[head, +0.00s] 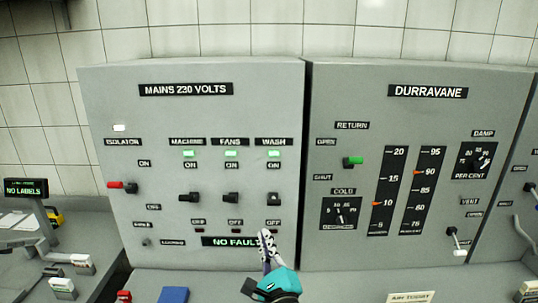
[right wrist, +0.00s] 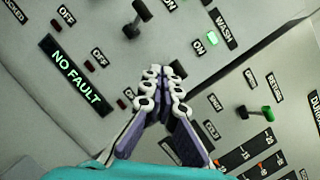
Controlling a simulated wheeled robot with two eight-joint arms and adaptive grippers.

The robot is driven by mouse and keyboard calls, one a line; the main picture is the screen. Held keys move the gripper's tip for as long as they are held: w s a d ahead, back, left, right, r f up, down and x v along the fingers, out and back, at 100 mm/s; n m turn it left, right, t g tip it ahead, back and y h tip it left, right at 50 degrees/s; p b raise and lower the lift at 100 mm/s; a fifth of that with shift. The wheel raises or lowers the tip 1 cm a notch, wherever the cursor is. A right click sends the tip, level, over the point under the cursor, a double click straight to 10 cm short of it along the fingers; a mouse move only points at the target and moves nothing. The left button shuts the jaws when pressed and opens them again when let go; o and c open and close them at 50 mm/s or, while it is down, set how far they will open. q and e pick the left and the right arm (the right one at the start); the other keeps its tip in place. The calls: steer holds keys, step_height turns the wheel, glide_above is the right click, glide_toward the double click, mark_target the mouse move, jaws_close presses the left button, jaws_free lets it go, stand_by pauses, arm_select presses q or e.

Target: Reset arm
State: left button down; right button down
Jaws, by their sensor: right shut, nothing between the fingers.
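My right gripper (head: 267,240) is shut and empty in front of the lower right of the grey MAINS 230 VOLTS panel (head: 110,110). In the right wrist view its fingertips (right wrist: 164,80) meet and point up at the panel. The gripper is below the black WASH switch (head: 274,199) and beside the lit NO FAULT display (head: 222,241). It looks apart from the switch; contact with the panel cannot be told. The MACHINE switch (head: 190,197) and FANS switch (head: 231,198) are to the left. Green lamps are lit above all three. My left gripper is not in view.
A red-handled ISOLATOR lever (head: 124,187) is at the panel's left. The DURRAVANE panel (head: 340,90) stands to the right, with a green-handled RETURN lever (head: 352,162) and a white-tipped VENT lever (head: 458,249). A blue item (head: 173,295) lies on the counter below.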

steer(key=s+d+f+n+g+h, duration=0.4)
steer(key=s+d+f+n+g, duration=0.8)
steer(key=s+d+f+n, duration=1)
steer(key=m+t+b, duration=0.1)
steer(key=m+t, duration=1.4)
steer(key=t, duration=0.1)
glide_toward(274, 200)
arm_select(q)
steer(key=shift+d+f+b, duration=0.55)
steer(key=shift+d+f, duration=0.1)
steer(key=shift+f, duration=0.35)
arm_select(e)
steer(key=shift+h, duration=0.3)
steer(key=x, duration=0.5)
steer(key=shift+w+a+f, duration=0.1)
steer(key=shift+w+f, duration=0.05)
steer(key=shift+w, duration=0.35)
